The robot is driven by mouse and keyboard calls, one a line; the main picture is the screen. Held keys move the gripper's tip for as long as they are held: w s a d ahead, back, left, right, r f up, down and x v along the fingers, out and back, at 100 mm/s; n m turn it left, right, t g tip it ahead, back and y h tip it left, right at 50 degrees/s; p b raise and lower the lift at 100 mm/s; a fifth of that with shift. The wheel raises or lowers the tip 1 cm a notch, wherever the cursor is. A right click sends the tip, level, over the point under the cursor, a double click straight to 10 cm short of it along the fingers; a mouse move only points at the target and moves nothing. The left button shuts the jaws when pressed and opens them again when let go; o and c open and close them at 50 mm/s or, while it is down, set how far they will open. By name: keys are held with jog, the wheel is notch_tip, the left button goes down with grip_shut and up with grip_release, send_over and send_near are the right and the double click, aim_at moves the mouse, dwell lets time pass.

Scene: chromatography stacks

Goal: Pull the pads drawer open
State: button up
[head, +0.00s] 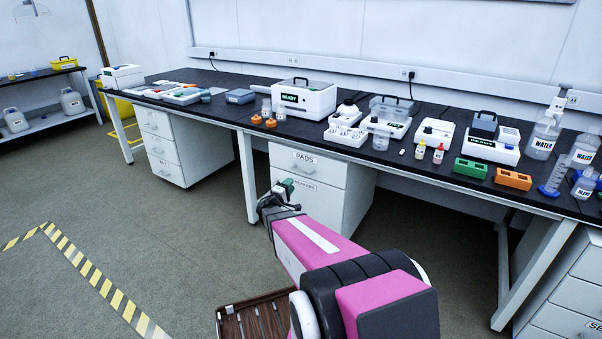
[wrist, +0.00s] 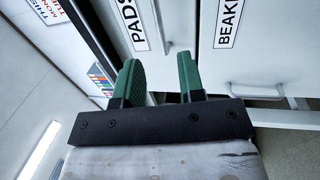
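The pads drawer (head: 283,160) is the top drawer of a white cabinet under the bench, with a PADS label and a bar handle (head: 303,170). Its front looks flush with the cabinet. My gripper (head: 283,186) is low in front of the cabinet, near the drawer's lower left part. In the wrist view the drawer front (wrist: 176,20) is turned sideways, with its label at the top. The gripper's green fingers (wrist: 158,66) are apart, with nothing seen between them.
The beakers drawer (wrist: 262,40) is directly below, with its own handle (wrist: 255,91). The dark bench top (head: 240,118) overhangs and carries lab devices and bottles. A bench leg (head: 247,178) stands left of the cabinet. Another drawer cabinet (head: 165,152) is farther left. Floor at left is clear.

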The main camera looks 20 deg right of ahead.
aim_at(301, 171)
jog(key=x, duration=1)
jog(key=shift+w+d, duration=0.2)
jog(key=shift+w, duration=0.2)
grip_shut()
